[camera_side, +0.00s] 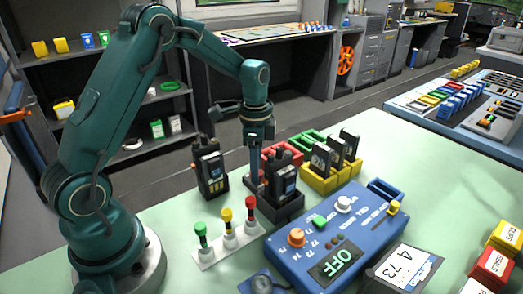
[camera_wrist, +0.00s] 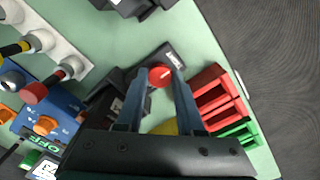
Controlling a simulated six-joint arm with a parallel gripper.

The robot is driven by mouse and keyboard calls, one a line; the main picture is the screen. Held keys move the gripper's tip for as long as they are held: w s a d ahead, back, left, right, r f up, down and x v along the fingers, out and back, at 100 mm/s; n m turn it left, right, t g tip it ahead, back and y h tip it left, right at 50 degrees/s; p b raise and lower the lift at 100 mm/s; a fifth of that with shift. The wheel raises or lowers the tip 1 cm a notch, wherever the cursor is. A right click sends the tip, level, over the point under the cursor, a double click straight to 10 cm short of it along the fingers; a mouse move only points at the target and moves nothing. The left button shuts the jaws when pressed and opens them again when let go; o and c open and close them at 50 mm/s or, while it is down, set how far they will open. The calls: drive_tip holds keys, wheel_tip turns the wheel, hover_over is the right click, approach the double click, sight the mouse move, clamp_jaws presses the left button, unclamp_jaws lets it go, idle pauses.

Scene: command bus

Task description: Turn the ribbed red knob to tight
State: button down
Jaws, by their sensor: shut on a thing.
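The red knob (camera_wrist: 160,77) shows in the wrist view as a small round red top on a dark base with a small pale label (camera_wrist: 173,60), too small to read. My gripper (camera_wrist: 160,84) points down at it, with one finger on each side, shut on the knob. In the side view my gripper (camera_side: 255,178) reaches down to the table behind a black radio in its holder. The knob cannot be made out there. The ribs and the knob's turn angle are too small to tell.
A black radio (camera_side: 281,174) stands close in front of my gripper, another (camera_side: 209,168) to its left. Red trays (camera_wrist: 216,98) and a yellow holder (camera_side: 318,184) are close on the right. A blue control box (camera_side: 335,250) and a lever strip (camera_side: 230,245) stand nearer the camera.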

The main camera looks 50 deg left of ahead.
idle(0.3)
drive_tip(key=c, duration=0.5)
unclamp_jaws()
drive_tip(key=shift+r, duration=2.6)
